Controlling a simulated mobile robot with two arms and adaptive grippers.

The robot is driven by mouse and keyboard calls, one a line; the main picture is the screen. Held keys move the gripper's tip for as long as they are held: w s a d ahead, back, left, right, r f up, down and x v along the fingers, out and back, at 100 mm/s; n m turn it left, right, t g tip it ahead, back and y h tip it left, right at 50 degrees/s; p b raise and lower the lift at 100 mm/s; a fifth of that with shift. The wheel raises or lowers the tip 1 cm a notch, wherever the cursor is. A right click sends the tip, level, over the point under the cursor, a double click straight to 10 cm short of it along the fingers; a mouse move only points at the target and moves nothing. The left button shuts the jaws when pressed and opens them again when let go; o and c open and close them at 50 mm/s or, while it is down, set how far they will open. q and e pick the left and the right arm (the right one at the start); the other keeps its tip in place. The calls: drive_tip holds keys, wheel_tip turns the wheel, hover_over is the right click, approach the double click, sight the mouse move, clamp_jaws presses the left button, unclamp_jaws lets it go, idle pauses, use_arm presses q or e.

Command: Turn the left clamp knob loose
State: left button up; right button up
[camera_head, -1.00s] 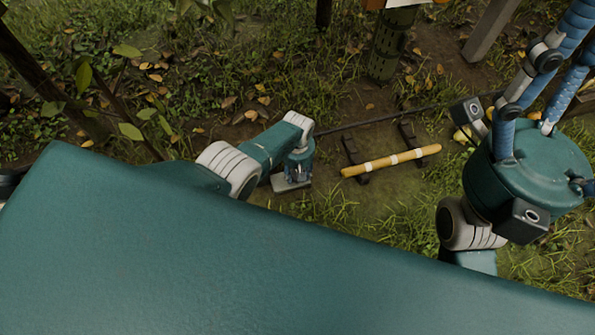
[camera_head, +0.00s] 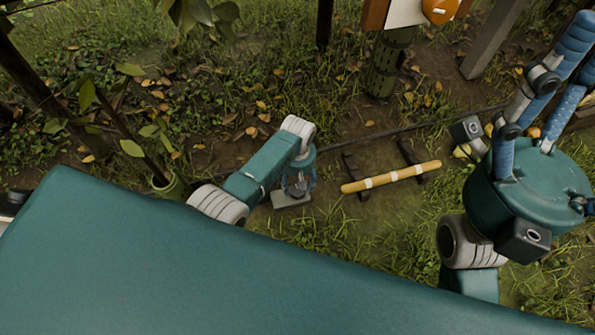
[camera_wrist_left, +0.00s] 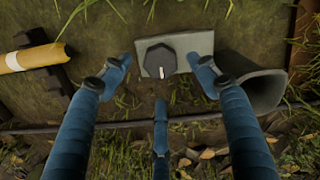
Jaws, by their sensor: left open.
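A dark round knob (camera_wrist_left: 160,64) with a pale pointer mark sits on a light grey plate (camera_wrist_left: 197,44) in the left wrist view. My left gripper (camera_wrist_left: 161,82) is open, with its blue fingers spread around the knob and no visible grip on it. In the head view the left gripper (camera_head: 298,188) points down over the grey plate (camera_head: 291,200), and the knob is hidden there. My right gripper (camera_head: 552,88) is at the upper right with blue fingers pointing up, and their tips are cut off or unclear.
A yellow pole (camera_head: 391,177) with white bands lies across two dark supports (camera_head: 411,160) right of the left gripper. A grey hollow piece (camera_wrist_left: 253,88) is right of the plate. A post (camera_head: 387,66) with an orange and white item (camera_head: 407,13) stands behind. Grass and leaves surround them.

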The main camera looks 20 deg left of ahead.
use_arm(q)
wheel_tip(320, 180, up, 7)
drive_tip(key=shift+f, duration=0.2)
idle(0.6)
